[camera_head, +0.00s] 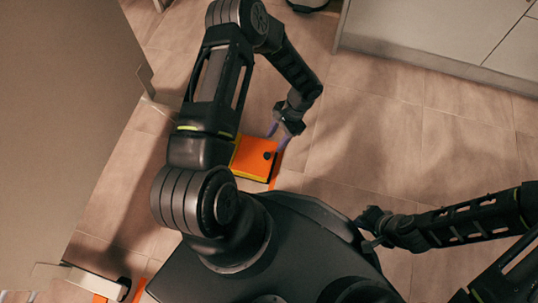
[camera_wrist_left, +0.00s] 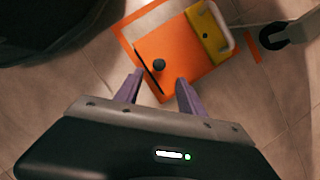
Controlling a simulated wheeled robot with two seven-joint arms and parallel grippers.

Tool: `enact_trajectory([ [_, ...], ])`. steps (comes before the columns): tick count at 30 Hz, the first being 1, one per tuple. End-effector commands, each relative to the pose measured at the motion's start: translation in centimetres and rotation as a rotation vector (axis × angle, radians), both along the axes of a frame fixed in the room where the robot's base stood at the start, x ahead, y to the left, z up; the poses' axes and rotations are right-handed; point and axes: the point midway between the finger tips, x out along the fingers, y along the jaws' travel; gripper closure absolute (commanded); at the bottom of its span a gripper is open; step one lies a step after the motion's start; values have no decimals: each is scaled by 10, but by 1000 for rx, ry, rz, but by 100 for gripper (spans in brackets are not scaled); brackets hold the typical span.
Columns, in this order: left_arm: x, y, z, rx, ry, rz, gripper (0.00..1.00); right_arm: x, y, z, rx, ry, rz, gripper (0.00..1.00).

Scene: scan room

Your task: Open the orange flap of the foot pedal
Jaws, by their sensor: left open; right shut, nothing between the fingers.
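The foot pedal's orange flap (camera_head: 257,158) lies on the floor in the head view, partly hidden behind my left arm. In the left wrist view the orange flap (camera_wrist_left: 178,50) fills the upper middle, with a dark round knob (camera_wrist_left: 159,64) on it and a yellow part (camera_wrist_left: 207,32) at its far right side. My left gripper (camera_head: 277,134) is above the flap's near edge; in the left wrist view its two purple fingers (camera_wrist_left: 158,88) are apart, with nothing between them. Contact with the flap cannot be told. My right gripper (camera_head: 368,228) is shut and empty, away from the pedal.
A large grey panel (camera_head: 65,110) stands at the left. Light cabinets (camera_head: 430,35) line the top right. A caster wheel (camera_wrist_left: 274,36) is near the pedal in the left wrist view. The tiled floor (camera_head: 380,140) right of the pedal is clear.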

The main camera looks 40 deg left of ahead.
Motion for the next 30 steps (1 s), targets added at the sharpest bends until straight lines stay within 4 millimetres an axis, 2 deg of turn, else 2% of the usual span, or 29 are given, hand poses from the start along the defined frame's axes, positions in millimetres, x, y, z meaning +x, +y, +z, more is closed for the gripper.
enact_trajectory([
  [11, -2, 0, -4, -2, 1, 1, 53, 0, 0, -1, 0, -1, 1, 100],
  [24, -24, 9, -61, -4, 2, 2, 53, 4, 0, -25, 2, -7, -4, 100],
  [30, -28, 12, -71, -3, 0, 2, 53, 5, 0, -28, 3, -8, -4, 100],
])
